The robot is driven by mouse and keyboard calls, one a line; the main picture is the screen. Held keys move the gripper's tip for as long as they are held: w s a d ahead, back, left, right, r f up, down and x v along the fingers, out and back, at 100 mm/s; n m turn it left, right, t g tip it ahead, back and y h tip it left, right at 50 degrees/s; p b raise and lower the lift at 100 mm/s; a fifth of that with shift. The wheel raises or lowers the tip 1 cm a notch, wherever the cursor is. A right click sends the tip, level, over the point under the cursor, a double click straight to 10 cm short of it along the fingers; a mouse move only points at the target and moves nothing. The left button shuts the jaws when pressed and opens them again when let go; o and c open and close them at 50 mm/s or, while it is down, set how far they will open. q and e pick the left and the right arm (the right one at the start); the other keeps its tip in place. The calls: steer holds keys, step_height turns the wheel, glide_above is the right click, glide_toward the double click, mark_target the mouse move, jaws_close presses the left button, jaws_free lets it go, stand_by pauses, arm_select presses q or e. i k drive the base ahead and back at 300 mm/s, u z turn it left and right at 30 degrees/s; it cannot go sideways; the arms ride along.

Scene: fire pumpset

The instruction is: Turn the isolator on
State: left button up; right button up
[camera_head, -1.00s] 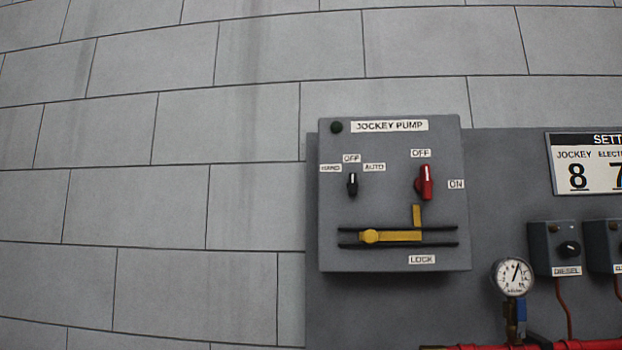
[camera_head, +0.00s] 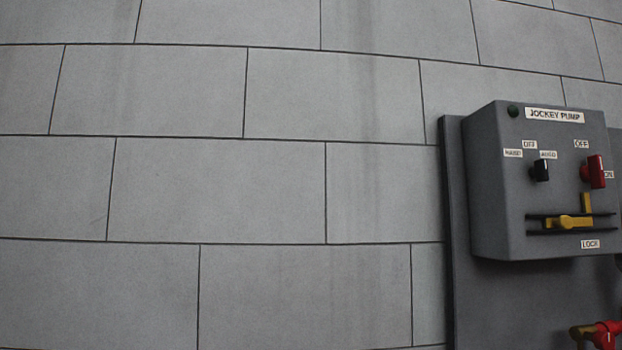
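A grey jockey pump control box (camera_head: 488,190) is mounted on a panel at the right of the view. Its red isolator knob (camera_head: 597,171) sits at the box's right side, upright, with its tip toward the OFF label (camera_head: 582,144). The ON label (camera_head: 609,175) is to its right, partly covered by the knob. Below it a yellow lock slider (camera_head: 566,222) sits in a horizontal track, with a yellow upright tab (camera_head: 586,203) under the knob. Neither gripper is in view.
A small black selector knob (camera_head: 540,171) is left of the isolator. A grey backing panel (camera_head: 459,300) carries the box. A red pipe fitting (camera_head: 606,335) shows at the lower right. The block wall (camera_head: 220,190) fills the left and is bare.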

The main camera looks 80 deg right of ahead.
mark_target(593, 172)
steer(key=z, duration=2.45)
